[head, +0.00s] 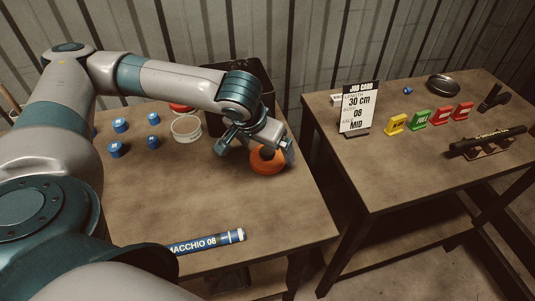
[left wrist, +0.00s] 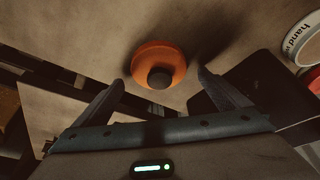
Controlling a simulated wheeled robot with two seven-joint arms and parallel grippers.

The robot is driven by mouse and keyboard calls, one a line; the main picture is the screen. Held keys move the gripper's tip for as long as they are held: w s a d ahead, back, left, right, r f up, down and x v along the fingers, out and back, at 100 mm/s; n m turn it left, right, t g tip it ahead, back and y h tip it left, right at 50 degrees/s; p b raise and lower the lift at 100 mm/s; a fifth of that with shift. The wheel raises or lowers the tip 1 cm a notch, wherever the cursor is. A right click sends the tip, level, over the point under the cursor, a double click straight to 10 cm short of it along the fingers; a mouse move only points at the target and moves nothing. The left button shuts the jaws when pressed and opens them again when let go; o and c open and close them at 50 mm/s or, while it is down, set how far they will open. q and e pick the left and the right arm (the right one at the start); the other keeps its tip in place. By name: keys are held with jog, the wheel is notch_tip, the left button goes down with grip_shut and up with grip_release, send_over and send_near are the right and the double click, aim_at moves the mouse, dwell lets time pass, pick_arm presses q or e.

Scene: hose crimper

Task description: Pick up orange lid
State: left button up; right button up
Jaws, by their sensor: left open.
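The orange lid (head: 266,162) is round with a dark knob on top. It lies on the brown left table near its right edge. In the left wrist view the orange lid (left wrist: 158,58) sits between and just beyond the fingers, with its dark knob facing the camera. My left gripper (head: 256,150) is open above the lid, its fingers on either side of the knob in the head view. The left wrist view shows the left gripper (left wrist: 160,88) with fingers apart and nothing between them. Whether a finger touches the lid cannot be told. My right gripper is not in view.
A white round container (head: 186,129) stands left of the lid, with a red piece (head: 181,107) behind it. Several blue caps (head: 121,125) stand further left. A black bin (head: 262,82) is behind. A blue tube (head: 206,243) lies at the front. A second table (head: 400,165) stands right, across a gap.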

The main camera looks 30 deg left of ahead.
pick_arm(q)
jog(key=shift+x, duration=1.1)
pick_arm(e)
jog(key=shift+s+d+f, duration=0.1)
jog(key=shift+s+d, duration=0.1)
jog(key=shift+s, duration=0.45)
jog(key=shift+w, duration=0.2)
pick_arm(q)
jog(key=c, duration=1.2)
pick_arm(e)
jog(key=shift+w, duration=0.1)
pick_arm(q)
jog(key=shift+o, duration=0.2)
jog(key=shift+r, duration=0.1)
